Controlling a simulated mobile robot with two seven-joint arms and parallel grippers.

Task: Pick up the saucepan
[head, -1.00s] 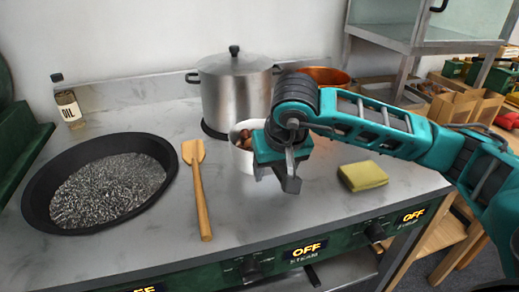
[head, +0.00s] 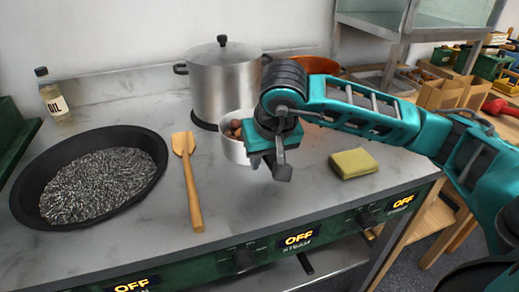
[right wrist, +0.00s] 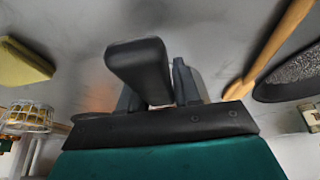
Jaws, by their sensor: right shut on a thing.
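The saucepan (head: 234,152) is a small pale metal pan with brown chestnuts in it. It is in front of the large lidded pot in the head view, partly hidden by my right gripper. My right gripper (head: 281,170) is at the near right side of the saucepan, pointing down. In the right wrist view, my right gripper (right wrist: 155,95) is shut on a thick dark handle (right wrist: 140,65), which appears to be the saucepan's. I cannot tell whether the saucepan is off the counter. My left gripper is not in view.
A large steel pot (head: 222,90) stands close behind the saucepan, with a copper pan (head: 318,66) to its right. A wooden spatula (head: 190,185) and a black pan (head: 28,195) lie left. A yellow sponge (head: 353,163) lies right. The front counter is clear.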

